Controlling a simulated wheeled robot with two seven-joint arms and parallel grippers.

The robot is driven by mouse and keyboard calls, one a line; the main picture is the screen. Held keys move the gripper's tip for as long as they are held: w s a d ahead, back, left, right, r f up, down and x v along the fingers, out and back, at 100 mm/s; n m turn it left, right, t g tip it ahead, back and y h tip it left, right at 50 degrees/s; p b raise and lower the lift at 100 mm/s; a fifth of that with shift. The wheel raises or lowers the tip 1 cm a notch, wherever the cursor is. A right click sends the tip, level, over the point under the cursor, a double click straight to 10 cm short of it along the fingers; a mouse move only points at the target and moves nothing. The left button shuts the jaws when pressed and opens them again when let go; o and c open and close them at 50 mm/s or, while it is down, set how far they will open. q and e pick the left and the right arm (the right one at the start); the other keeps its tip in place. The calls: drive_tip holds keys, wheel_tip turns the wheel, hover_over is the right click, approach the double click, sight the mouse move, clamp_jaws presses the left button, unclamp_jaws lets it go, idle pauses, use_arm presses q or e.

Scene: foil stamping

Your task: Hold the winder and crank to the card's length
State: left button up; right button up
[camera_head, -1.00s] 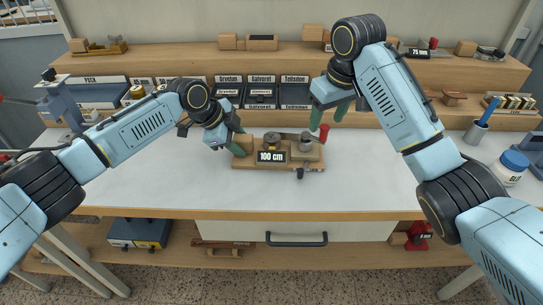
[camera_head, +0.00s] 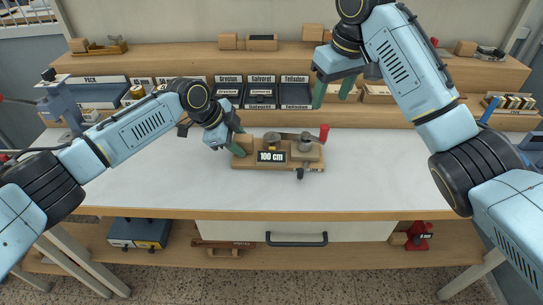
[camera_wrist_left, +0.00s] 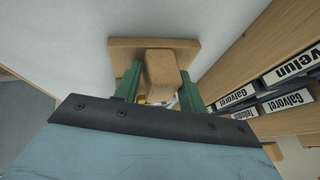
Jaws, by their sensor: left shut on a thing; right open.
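The winder (camera_head: 297,165) is a wooden base on the white bench with a "100 cm" card (camera_head: 271,157) on its front. It carries a grey drum (camera_head: 305,142) and a crank with a red knob (camera_head: 324,132) at its right. My left gripper (camera_head: 238,145) is shut on the wooden block at the winder's left end. The left wrist view shows that block (camera_wrist_left: 161,75) between the green fingers. My right gripper (camera_head: 333,92) is open and empty, raised above and behind the red knob, apart from the winder.
A drawer with a dark handle (camera_head: 296,239) is below the bench edge. The white bench top (camera_head: 375,180) is clear right of the winder.

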use_arm(q)
drive_tip(key=o, duration=1.1)
drive_tip(key=shift+s+a+f, duration=0.15)
drive_tip(key=shift+f, duration=0.25)
drive_tip(key=shift+c, duration=0.2)
drive_tip(key=v, duration=1.2)
drive_tip(key=shift+w+r, duration=0.25)
drive_tip(key=shift+r, duration=0.35)
